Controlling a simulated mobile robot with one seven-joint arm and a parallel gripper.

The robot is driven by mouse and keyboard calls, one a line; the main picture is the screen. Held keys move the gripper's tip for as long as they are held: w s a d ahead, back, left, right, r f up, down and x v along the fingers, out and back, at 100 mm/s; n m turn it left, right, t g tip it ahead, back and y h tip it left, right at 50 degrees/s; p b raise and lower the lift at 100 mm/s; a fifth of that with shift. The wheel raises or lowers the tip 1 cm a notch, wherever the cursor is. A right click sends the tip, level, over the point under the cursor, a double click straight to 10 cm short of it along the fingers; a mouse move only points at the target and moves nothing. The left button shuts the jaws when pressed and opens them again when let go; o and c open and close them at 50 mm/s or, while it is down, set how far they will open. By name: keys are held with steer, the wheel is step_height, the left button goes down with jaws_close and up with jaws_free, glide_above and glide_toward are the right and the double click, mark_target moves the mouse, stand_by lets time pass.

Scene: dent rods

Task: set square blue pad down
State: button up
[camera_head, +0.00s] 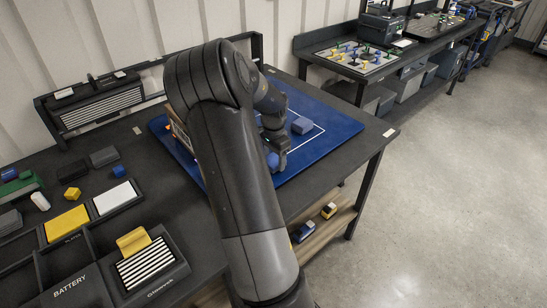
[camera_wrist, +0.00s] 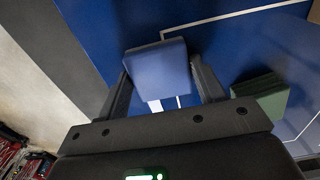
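The square blue pad (camera_wrist: 158,70) sits between the two fingers of my gripper (camera_wrist: 160,75) in the wrist view, with a finger against each side. In the head view my gripper (camera_head: 274,142) is over the blue mat (camera_head: 325,142), and a blue piece (camera_head: 272,160) shows at its fingers, partly hidden by my arm. The mat (camera_wrist: 235,45) has white outline lines. I cannot tell whether the pad touches the mat. Another grey-blue block (camera_head: 301,125) lies on the mat, right of my gripper.
A dark green block (camera_wrist: 260,97) is near my right finger in the wrist view. Trays with a yellow pad (camera_head: 67,223), a white pad (camera_head: 115,197) and a striped block (camera_head: 146,263) are at the left. The mat's right side is clear.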

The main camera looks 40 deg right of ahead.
mark_target(274, 160)
steer(key=o, duration=0.3)
steer(key=shift+o, duration=0.2)
step_height(274, 160, up, 12)
steer(key=s+a+r+n+t+y, duration=0.1)
steer(key=a+r+n, duration=0.2)
steer(key=a, duration=0.3)
steer(key=s+a+r+n+t, duration=0.1)
steer(key=s+a+r+n, duration=0.15)
steer(key=a, duration=0.45)
steer(key=s+a+r+n+t, duration=0.1)
steer(key=s+a+r+n, duration=0.1)
steer(key=s+a+n, duration=0.4)
steer(key=s+a+r+n+t+h, duration=0.1)
steer(key=s+a+n, duration=0.5)
steer(key=a, duration=0.9)
steer(key=s+r+t, duration=0.1)
steer(key=s, duration=0.2)
steer(key=shift+s+t, duration=0.25)
steer(key=shift+t, duration=0.05)
steer(key=shift+n, duration=0.25)
